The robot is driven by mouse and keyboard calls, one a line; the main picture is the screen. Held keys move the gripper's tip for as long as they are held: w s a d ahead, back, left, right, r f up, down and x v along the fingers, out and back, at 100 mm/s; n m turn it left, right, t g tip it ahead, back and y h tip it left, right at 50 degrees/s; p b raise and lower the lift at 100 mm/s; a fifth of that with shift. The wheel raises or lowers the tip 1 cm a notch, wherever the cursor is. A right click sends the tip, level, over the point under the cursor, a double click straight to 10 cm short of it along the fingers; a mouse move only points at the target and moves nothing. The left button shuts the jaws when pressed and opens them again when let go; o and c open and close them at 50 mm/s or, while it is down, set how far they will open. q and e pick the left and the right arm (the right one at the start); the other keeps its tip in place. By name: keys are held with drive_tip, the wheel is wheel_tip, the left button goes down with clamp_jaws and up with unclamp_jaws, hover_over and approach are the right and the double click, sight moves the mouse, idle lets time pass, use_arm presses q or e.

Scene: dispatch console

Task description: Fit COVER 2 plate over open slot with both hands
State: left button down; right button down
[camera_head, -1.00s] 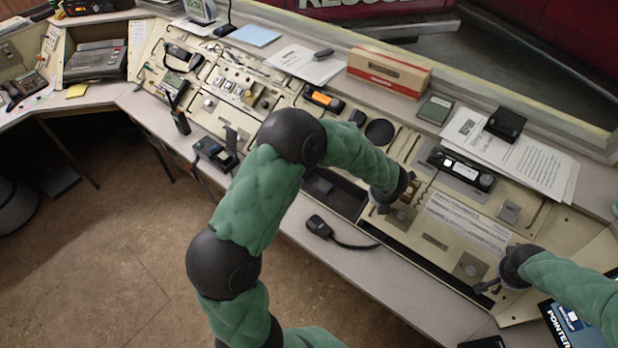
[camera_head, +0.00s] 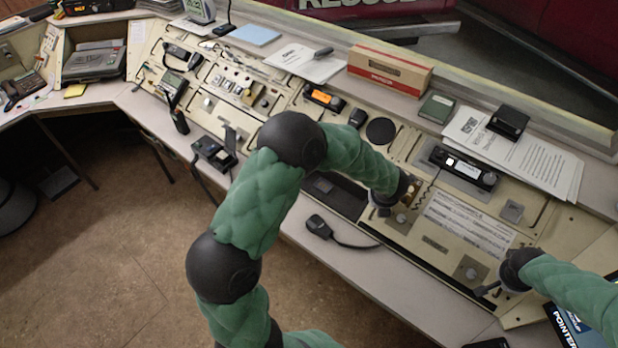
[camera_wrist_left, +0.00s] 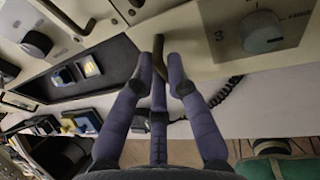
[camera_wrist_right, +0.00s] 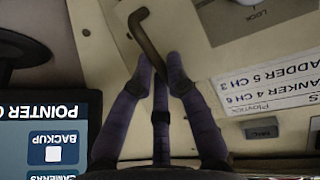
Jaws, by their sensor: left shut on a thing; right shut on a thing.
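The cream cover plate (camera_head: 433,244) lies along the front of the console between my two grippers, and a round knob (camera_head: 470,268) shows near its right end. My left gripper (camera_head: 379,211) is shut on a dark handle (camera_wrist_left: 158,48) at the plate's left end, next to a knob marked 3 (camera_wrist_left: 262,32). My right gripper (camera_head: 487,290) is shut on a bent dark handle (camera_wrist_right: 146,35) at the right end. The slot beneath is hidden, so full seating cannot be told.
A dark recess (camera_head: 345,203) lies left of the plate. A handheld microphone (camera_head: 319,227) with a cord rests on the front ledge. A black radio unit (camera_head: 463,168) is behind the plate.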

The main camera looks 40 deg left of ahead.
use_arm(q)
drive_tip(key=shift+r, duration=0.2)
use_arm(e)
drive_tip(key=shift+r, duration=0.15)
